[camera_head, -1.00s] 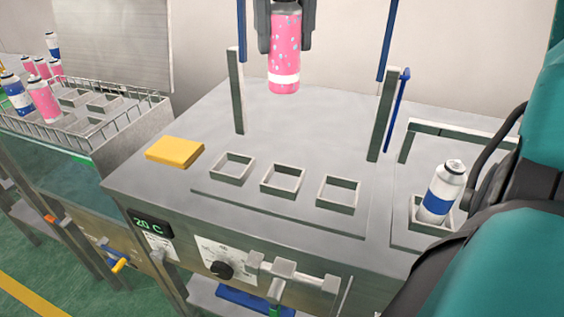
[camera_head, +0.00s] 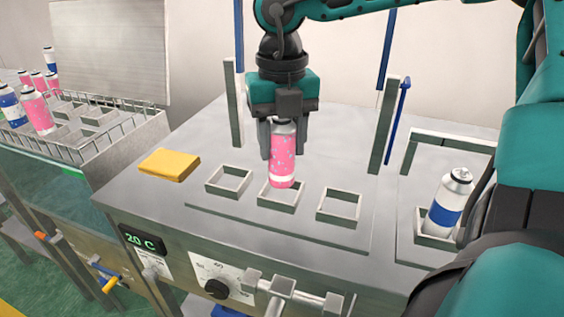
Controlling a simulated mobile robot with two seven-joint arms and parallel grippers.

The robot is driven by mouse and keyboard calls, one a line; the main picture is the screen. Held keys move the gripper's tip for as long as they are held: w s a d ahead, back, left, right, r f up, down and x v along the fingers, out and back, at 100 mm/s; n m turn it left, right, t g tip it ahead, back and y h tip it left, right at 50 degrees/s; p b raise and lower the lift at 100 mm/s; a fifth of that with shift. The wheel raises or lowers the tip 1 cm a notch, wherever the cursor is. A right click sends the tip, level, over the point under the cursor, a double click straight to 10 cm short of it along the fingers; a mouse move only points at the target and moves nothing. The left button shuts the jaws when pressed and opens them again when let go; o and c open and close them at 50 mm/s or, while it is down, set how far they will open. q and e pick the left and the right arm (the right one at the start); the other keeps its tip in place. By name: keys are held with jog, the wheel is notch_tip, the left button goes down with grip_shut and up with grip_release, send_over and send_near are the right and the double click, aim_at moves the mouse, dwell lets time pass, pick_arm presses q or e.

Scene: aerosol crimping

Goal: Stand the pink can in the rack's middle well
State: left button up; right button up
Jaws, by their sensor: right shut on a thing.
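The pink can (camera_head: 283,157), with a white band near its base, is upright in my right gripper (camera_head: 285,138). The gripper's fingers are shut around the can's upper part, from above. The can's base is at the middle well (camera_head: 278,203) of the rack (camera_head: 330,231), over its opening and behind its front wall's top edge. I cannot tell whether the base touches the well's floor. The rack's left well (camera_head: 228,182) and right well (camera_head: 338,206) are empty. My left gripper is not in view.
A blue-and-white can (camera_head: 449,203) stands in a separate holder (camera_head: 430,241) at the right, near my arm. A yellow block (camera_head: 169,164) lies left of the rack. Upright posts (camera_head: 382,125) stand behind. A wire-railed crate (camera_head: 120,142) with several cans is at far left.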

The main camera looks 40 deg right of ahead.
aim_at(282, 162)
notch_tip(282, 162, down, 4)
jog(key=shift+r+b, duration=0.1)
jog(key=shift+b, duration=0.2)
jog(key=shift+f, duration=0.25)
jog(key=o, duration=1.2)
jog(key=shift+r, duration=0.1)
jog(key=shift+c, duration=0.2)
